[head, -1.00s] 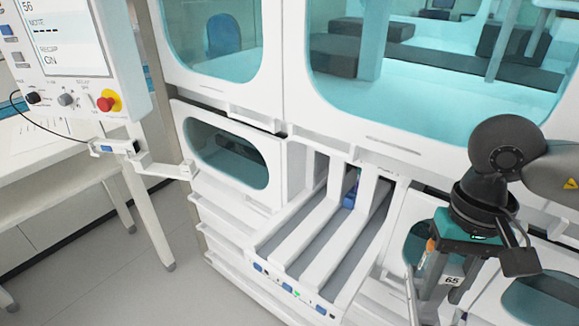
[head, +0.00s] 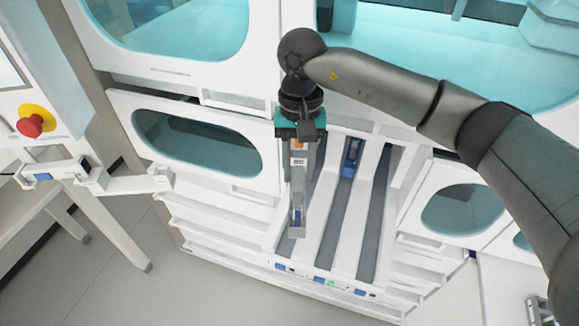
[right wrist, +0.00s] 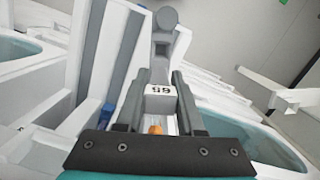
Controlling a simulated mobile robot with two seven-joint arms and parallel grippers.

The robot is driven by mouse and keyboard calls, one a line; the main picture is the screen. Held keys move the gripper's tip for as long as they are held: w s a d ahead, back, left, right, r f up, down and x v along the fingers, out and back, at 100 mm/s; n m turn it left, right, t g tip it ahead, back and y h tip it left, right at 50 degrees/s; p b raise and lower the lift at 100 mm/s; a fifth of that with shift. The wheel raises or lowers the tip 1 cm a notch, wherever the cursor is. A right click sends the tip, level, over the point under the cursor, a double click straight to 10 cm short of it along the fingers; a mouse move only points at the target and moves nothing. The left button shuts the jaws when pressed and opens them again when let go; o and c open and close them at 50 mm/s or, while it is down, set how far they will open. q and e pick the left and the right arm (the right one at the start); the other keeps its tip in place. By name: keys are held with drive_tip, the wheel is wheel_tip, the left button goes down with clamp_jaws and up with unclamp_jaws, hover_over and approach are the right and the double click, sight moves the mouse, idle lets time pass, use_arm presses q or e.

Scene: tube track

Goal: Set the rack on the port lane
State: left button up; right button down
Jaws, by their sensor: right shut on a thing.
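My right gripper (head: 300,140) is shut on a narrow grey rack (head: 297,222) marked 65. In the right wrist view the rack (right wrist: 162,55) runs away from the fingers (right wrist: 160,100), with an orange-capped tube (right wrist: 155,129) near them. In the head view the rack is over the left lane of the three-lane track (head: 342,225). It looks turned a little from the lane's line. I cannot tell whether it touches the lane floor. My left gripper is not in view.
A blue item (head: 351,157) sits at the back of the middle lane. The right lane (head: 374,235) looks empty. White dividers separate the lanes. A windowed panel (head: 195,142) stands left of the track. A red stop button (head: 31,125) is at the far left.

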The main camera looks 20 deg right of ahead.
sight(295, 178)
drive_tip(key=f+m, duration=0.1)
drive_tip(key=w+f+p, duration=0.1)
drive_tip(key=f+m, duration=0.1)
drive_tip(key=shift+w+a+f+m+p, duration=0.1)
drive_tip(key=shift+w+f+m+p, duration=0.05)
drive_tip(key=shift+w+m+p, duration=0.2)
drive_tip(key=shift+f+m, duration=0.35)
drive_tip(key=shift+f, duration=0.35)
use_arm(q)
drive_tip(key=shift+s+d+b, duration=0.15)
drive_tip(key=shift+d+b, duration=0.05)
drive_tip(key=shift+b, duration=1.1)
use_arm(e)
drive_tip(key=shift+f, duration=2.45)
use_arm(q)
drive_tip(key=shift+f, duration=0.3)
use_arm(e)
drive_tip(key=shift+f, duration=0.1)
use_arm(q)
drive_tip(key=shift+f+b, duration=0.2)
drive_tip(key=shift+b, duration=0.25)
use_arm(e)
drive_tip(key=shift+f, duration=0.2)
